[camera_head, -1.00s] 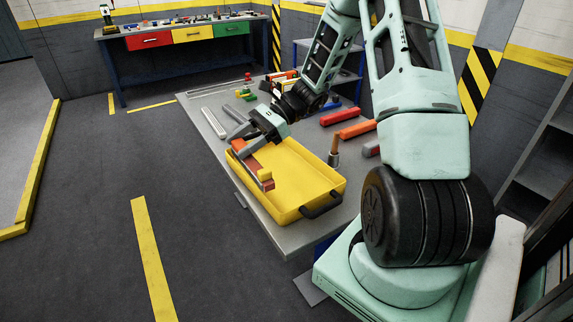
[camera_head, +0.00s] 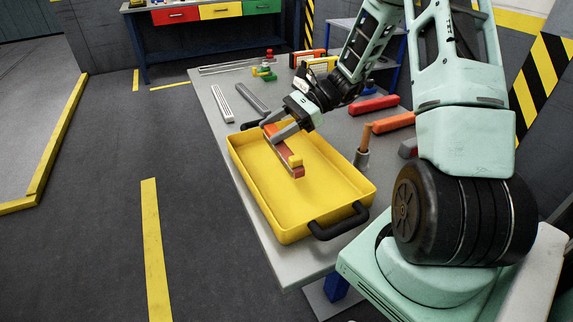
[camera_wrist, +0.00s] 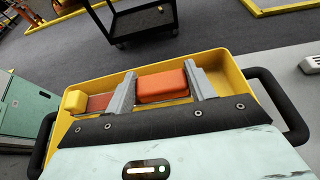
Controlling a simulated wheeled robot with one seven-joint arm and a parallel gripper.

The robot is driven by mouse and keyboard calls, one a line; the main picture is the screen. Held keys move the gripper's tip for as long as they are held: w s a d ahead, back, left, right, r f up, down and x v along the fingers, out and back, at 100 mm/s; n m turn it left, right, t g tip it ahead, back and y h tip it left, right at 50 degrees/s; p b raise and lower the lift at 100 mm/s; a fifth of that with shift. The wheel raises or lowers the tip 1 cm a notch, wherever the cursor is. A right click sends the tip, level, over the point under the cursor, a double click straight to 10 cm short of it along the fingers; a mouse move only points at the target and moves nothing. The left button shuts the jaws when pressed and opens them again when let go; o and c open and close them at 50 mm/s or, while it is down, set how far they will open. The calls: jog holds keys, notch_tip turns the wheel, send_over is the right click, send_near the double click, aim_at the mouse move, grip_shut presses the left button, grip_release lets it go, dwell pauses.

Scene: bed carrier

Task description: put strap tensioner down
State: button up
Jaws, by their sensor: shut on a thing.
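The strap tensioner (camera_head: 283,155) is a long orange-red bar with a yellow block near one end. My gripper (camera_head: 276,127) is shut on it at its far end. In the wrist view, the orange part (camera_wrist: 163,87) sits between the two grey fingers, and the yellow block is at the left. The tensioner is within the outline of a yellow tray (camera_head: 262,198), near its far left wall. I cannot tell whether it touches the tray floor.
The tray has black handles and stands on a grey table (camera_head: 260,240). Red (camera_head: 373,105) and orange (camera_head: 393,122) bars and an orange-handled tool (camera_head: 364,145) lie or stand right of it. Grey rails lie beyond it. The tray's near part is empty.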

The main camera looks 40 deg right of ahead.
notch_tip(320, 180, down, 8)
jog(key=shift+r, duration=0.1)
jog(key=o, duration=1.1)
